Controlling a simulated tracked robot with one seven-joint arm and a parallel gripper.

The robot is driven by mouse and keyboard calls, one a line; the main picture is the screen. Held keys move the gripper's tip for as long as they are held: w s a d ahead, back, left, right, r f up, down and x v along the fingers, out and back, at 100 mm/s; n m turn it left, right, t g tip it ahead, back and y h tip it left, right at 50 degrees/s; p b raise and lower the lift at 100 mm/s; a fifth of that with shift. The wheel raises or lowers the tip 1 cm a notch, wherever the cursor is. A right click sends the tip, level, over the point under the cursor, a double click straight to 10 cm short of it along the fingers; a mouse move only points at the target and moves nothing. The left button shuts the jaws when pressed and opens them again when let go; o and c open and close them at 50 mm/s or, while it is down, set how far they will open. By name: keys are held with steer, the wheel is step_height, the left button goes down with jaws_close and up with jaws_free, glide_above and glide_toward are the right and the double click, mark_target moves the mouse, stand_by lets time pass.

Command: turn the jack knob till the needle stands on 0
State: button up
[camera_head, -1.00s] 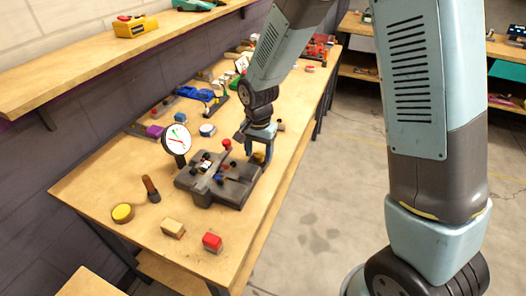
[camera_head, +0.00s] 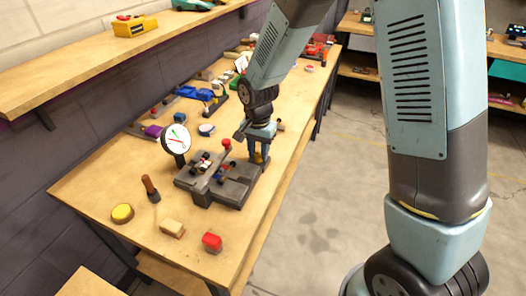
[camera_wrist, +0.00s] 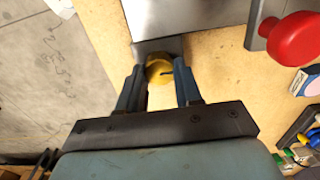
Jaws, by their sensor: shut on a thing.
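The yellow jack knob (camera_wrist: 160,70) sits at the edge of the grey fixture block, between the fingers of my gripper (camera_wrist: 160,78) in the wrist view. My gripper is shut on the knob. In the head view my gripper (camera_head: 260,156) points down at the far right side of the dark fixture (camera_head: 232,190). The dial (camera_head: 177,139) is a round white face in a black rim at the fixture's left. A red ball knob (camera_wrist: 299,38) stands on the fixture.
A yellow round piece (camera_head: 122,213), a brown-handled tool (camera_head: 151,188), a tan block (camera_head: 172,228) and a red block (camera_head: 212,242) lie on the near bench. Toy cars and small parts crowd the bench behind. A wall shelf (camera_head: 90,62) overhangs the left.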

steer(key=shift+s+d+f+n, duration=0.15)
steer(key=shift+d+n, duration=0.05)
steer(key=shift+n, duration=0.2)
steer(key=n, duration=0.2)
steer(key=shift+n, duration=0.4)
steer(key=n, duration=0.4)
steer(key=shift+a+n, duration=0.15)
steer(key=shift+n, duration=0.15)
steer(key=n, duration=0.4)
steer(key=shift+a, duration=0.1)
steer(key=shift+s+a+n, duration=0.1)
steer(key=shift+a+n, duration=0.1)
steer(key=shift+n, duration=1.5)
